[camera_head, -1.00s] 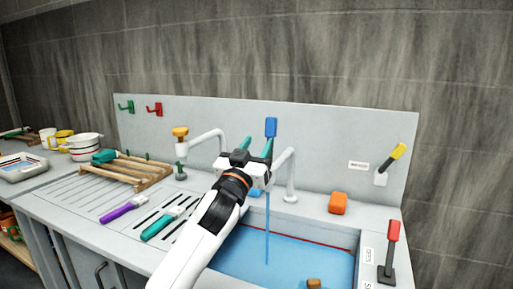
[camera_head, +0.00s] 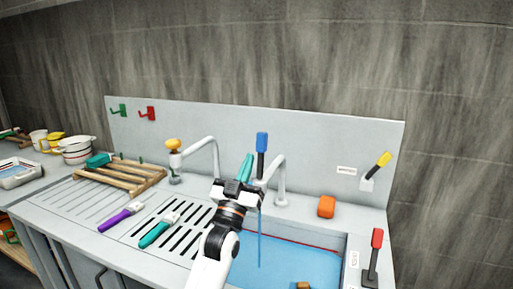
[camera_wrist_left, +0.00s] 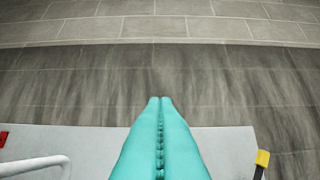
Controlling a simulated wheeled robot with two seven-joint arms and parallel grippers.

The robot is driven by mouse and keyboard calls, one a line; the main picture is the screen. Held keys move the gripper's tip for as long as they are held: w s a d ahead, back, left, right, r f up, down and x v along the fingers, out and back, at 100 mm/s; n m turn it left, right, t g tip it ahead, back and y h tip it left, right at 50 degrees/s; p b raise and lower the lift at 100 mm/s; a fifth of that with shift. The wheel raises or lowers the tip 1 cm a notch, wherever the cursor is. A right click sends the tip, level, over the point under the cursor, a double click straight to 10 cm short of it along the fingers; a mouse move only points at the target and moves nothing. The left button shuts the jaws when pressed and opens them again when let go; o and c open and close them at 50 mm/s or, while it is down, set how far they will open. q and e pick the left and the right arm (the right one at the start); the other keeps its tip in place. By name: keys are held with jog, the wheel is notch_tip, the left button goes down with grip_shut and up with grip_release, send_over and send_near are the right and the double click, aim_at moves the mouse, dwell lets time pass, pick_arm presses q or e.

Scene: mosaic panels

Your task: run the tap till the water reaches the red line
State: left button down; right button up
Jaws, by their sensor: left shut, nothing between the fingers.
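A blue-topped tap lever (camera_head: 262,142) stands up behind the sink, beside a white curved spout (camera_head: 280,175). A thin stream of water (camera_head: 259,238) falls into the basin. The blue water (camera_head: 300,265) lies close below the red line (camera_head: 305,243) on the basin's back wall; the exact gap is too small to tell. My left gripper (camera_head: 248,160) is shut and empty, with its teal fingers pointing up just left of the lever, in front of the spout. In the left wrist view its fingers (camera_wrist_left: 160,105) are pressed together. My right gripper is out of view.
An orange block (camera_head: 326,206) sits on the rim. A red-topped lever (camera_head: 377,238) stands at right and a yellow-tipped one (camera_head: 384,160) on the back panel.

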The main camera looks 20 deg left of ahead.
aim_at(261, 146)
pick_arm(q)
jog(key=w, duration=0.2)
jog(key=w+r+p, duration=0.1)
jog(key=w, duration=0.2)
jog(key=shift+d, duration=0.1)
jog(key=shift+w, duration=0.5)
jog(key=w+g+p, duration=0.1)
jog(key=g+p, duration=0.1)
jog(key=p, duration=0.2)
jog(key=w+r+g+p, duration=0.1)
jog(key=p, duration=0.4)
jog(key=shift+w+r+g+p, duration=0.2)
jog(key=shift+w+g+p, duration=0.1)
jog(key=shift+w+g, duration=0.1)
jog(key=shift+w+f+p, duration=0.1)
jog(key=shift+f+p, duration=0.05)
jog(key=shift+p, duration=0.2)
jog(key=shift+w+f+g, duration=0.1)
jog(key=shift+f+g, duration=0.05)
jog(key=shift+g, duration=0.15)
jog(key=shift+f, duration=0.15)
